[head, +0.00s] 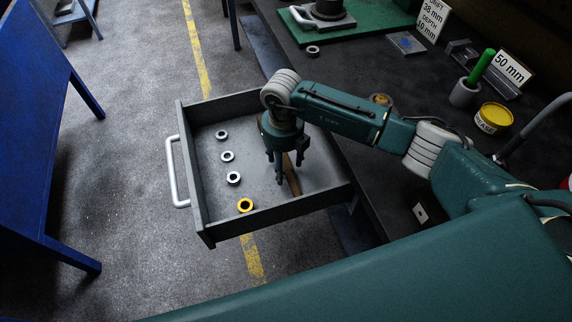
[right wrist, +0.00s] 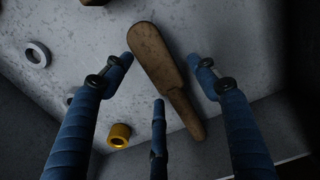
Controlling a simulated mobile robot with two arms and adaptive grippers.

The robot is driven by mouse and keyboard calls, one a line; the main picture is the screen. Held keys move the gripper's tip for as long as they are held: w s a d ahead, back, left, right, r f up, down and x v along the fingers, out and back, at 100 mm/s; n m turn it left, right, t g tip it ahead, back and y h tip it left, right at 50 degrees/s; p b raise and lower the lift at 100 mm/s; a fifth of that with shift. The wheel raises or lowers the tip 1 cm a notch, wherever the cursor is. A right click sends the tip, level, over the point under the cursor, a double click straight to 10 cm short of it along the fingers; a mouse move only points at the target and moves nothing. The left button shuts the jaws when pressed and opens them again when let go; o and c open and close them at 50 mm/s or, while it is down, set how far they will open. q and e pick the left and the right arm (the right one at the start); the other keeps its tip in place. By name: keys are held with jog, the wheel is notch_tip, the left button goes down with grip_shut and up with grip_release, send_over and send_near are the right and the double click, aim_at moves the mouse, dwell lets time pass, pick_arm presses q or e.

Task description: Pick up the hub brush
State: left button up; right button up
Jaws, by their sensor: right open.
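The hub brush appears as a brown, wooden-looking paddle shape (right wrist: 153,55) lying on the floor of the open grey drawer (head: 195,118). In the right wrist view its broad end points up and its narrow end runs down to the right. In the head view part of the brush (head: 292,180) shows beside my right gripper (head: 284,170), which hides the rest. My right gripper is open and points down into the drawer. In the right wrist view its fingers (right wrist: 161,75) are spread on both sides of the brush, with no clear contact. My left gripper is out of view.
Three grey rings (head: 227,156) and a yellow ring (head: 245,205) lie left of my gripper in the drawer. Drawer walls surround them. The dark bench (head: 352,80) to the right bears a green-handled thing in a cup (head: 464,93) and a yellow tin (head: 494,117).

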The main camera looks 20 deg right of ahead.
jog(key=shift+f, duration=0.7)
jog(key=shift+c, duration=1.3)
jog(key=c, duration=1.2)
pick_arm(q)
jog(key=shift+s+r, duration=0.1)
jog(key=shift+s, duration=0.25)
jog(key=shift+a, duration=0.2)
pick_arm(e)
jog(key=shift+w+r, duration=0.1)
jog(key=shift+w, duration=0.05)
